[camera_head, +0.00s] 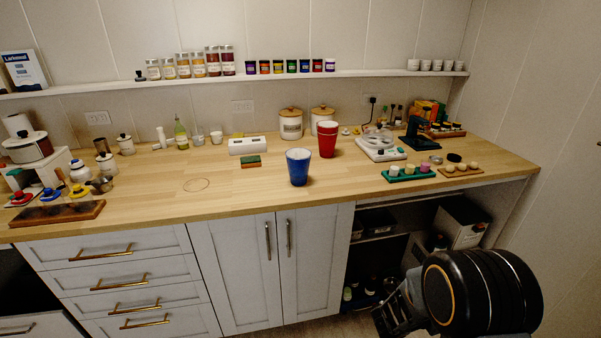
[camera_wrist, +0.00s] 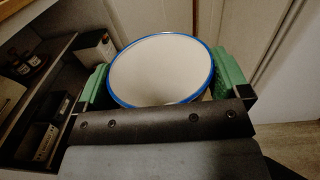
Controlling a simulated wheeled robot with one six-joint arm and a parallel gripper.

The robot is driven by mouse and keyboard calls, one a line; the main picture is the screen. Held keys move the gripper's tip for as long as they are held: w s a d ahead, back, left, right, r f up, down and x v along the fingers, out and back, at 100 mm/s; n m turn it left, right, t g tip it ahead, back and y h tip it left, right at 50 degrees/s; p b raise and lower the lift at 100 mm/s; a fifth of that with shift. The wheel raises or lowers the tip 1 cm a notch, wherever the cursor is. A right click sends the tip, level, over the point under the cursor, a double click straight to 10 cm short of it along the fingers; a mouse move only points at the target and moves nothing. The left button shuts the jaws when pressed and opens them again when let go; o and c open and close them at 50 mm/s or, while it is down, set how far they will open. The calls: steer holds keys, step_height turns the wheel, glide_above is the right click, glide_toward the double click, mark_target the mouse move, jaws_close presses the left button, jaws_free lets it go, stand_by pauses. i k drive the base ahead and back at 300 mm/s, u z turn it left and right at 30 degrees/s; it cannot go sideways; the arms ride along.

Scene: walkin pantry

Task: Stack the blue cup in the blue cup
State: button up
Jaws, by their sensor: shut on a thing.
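A blue cup (camera_head: 299,168) stands upright on the wooden counter, left of a red cup (camera_head: 327,139). In the wrist view, my gripper (camera_wrist: 162,80) is shut on another blue cup (camera_wrist: 160,60), with a green finger pad on each side. This held cup shows a blue rim and a white inside, which looks empty. In the head view my arm is at the lower right, in front of the cabinets. The held cup cannot be made out there.
A green tray (camera_head: 408,174) and an egg holder (camera_head: 460,170) lie to the right. Open shelves (camera_wrist: 45,95) are left in the wrist view.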

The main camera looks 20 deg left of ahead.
mark_target(299, 175)
steer(key=u, duration=1.1)
steer(key=i, duration=0.1)
steer(key=u, duration=0.15)
